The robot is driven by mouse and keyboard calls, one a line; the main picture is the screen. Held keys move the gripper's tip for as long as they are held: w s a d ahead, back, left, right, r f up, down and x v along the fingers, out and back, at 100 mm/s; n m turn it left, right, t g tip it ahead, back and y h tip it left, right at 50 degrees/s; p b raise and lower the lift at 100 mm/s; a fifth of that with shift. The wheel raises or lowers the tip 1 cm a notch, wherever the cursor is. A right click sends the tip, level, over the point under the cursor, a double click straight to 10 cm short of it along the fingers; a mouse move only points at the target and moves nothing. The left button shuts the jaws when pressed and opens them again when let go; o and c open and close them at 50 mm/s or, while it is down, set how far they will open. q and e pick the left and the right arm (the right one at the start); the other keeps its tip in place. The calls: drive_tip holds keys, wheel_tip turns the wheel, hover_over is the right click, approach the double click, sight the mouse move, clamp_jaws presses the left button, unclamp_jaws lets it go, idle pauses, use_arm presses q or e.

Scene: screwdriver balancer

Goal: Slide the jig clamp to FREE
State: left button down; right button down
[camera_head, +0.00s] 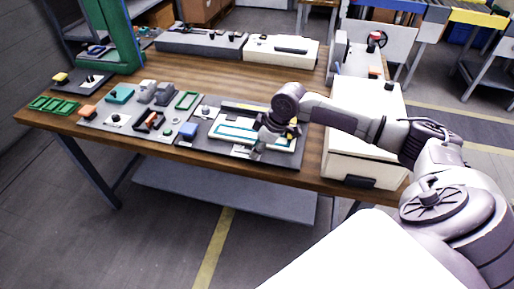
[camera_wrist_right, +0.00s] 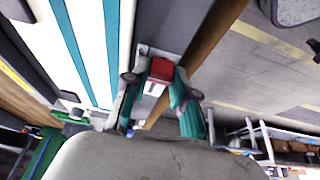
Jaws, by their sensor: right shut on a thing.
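The jig (camera_head: 222,133), a white panel with a teal outline on a dark base, lies near the table's front edge. It also shows as white and teal stripes in the right wrist view (camera_wrist_right: 97,40). My right gripper (camera_head: 261,147) reaches down at the jig's front side. In the right wrist view its fingers (camera_wrist_right: 157,82) are shut on a small red block, the clamp slider (camera_wrist_right: 161,69), beside the panel. A white patch shows just below the red block. The fingers hide the block's sides, and no clamp lettering is readable. My left gripper is not in view.
Left of the jig a grey board (camera_head: 140,128) holds several small parts. A green tray (camera_head: 53,105) lies at the far left. A white cabinet (camera_head: 362,160) stands right of the jig. Grey and white boxes line the table's back. Bare wood (camera_head: 215,80) lies between.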

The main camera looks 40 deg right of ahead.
sight(232, 151)
drive_tip(key=shift+w+a+r, duration=0.1)
drive_tip(key=shift+w+a, duration=0.05)
drive_tip(key=w+a+p, duration=0.1)
drive_tip(key=w+a, duration=0.1)
drive_tip(key=w+a+p, duration=0.2)
drive_tip(key=shift+w, duration=0.3)
drive_tip(key=shift+d, duration=0.1)
drive_tip(key=c, duration=1.2)
unclamp_jaws()
